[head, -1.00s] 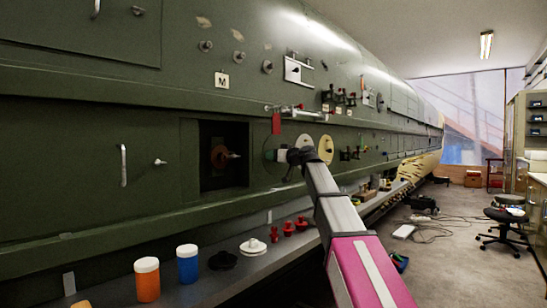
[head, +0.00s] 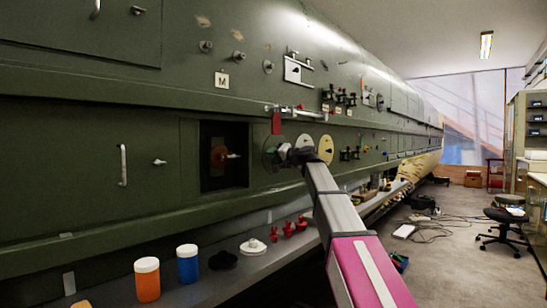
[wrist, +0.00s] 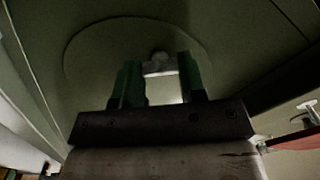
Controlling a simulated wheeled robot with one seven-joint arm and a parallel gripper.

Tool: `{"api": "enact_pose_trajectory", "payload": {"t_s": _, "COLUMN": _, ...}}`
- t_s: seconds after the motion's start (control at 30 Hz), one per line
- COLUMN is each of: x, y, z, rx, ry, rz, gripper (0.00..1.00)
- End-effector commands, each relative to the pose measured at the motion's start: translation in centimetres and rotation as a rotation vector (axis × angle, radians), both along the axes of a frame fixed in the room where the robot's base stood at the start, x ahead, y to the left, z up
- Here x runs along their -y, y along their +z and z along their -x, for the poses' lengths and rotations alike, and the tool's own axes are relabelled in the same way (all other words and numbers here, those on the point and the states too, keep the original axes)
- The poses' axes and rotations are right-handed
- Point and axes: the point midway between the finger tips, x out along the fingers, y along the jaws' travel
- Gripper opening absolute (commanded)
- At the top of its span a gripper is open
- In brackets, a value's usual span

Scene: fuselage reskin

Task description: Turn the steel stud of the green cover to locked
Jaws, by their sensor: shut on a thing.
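The green cover (head: 268,154) is a round disc on the green fuselage wall, left of the white and cream discs; it also fills the upper middle of the wrist view (wrist: 95,55). The steel stud (wrist: 159,66) is a small pale metal piece on the cover's face, between my fingertips. My gripper (wrist: 158,72) is shut on it, with one green finger on each side. In the head view my gripper (head: 285,152) is at the cover's right side and hides the stud. I cannot read the stud's lock position.
A white disc (head: 304,141) and a cream disc (head: 326,149) are close right of my gripper. A square opening (head: 224,182) is to the left. A red tag (head: 276,123) hangs above. A ledge below holds jars (head: 147,280) and red knobs (head: 288,229).

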Motion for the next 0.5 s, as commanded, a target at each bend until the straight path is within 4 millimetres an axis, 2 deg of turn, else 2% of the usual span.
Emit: {"api": "enact_pose_trajectory", "payload": {"t_s": 0.5, "x": 0.05, "y": -0.01, "z": -0.03, "rx": -0.359, "ry": -0.001, "rz": -0.28, "gripper": 0.14}}
